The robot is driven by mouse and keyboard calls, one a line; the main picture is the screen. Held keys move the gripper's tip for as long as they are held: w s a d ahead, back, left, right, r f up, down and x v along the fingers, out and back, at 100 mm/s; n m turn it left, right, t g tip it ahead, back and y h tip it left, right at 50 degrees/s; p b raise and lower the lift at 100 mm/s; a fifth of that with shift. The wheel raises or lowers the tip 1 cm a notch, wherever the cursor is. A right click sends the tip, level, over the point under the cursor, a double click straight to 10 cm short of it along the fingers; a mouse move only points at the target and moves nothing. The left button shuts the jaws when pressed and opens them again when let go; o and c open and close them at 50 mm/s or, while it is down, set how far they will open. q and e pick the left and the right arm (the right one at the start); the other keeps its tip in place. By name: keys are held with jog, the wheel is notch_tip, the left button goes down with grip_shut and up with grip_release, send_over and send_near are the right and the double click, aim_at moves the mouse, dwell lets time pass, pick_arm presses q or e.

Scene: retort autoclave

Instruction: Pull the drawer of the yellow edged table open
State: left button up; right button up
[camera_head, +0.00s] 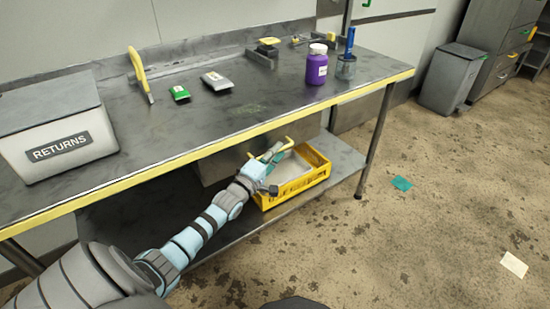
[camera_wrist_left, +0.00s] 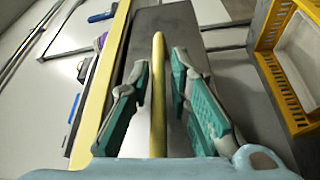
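The yellow edged table (camera_head: 245,108) has a dark metal top with a yellow front edge. Its grey drawer (camera_head: 222,163) sits under the top behind that edge, partly hidden by my left arm, and looks shut. In the left wrist view the drawer front (camera_wrist_left: 178,22) is a dark grey panel. The yellow drawer handle (camera_wrist_left: 158,85) is a bar that runs between the teal-padded fingers of my left gripper (camera_wrist_left: 159,80). The fingers are open, with a gap on each side of the bar. In the head view my left gripper (camera_head: 271,160) is at the handle. My right gripper is out of view.
A yellow crate (camera_head: 290,191) stands on the lower shelf just below my left gripper. On the tabletop are a RETURNS box (camera_head: 55,125), a purple bottle (camera_head: 316,66), a blue-handled tool in a cup (camera_head: 347,66) and small packs. The floor right of the table is mostly clear.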

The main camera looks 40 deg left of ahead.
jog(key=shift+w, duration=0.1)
pick_arm(q)
grip_shut()
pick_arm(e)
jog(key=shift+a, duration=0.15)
pick_arm(q)
jog(key=shift+d, duration=0.1)
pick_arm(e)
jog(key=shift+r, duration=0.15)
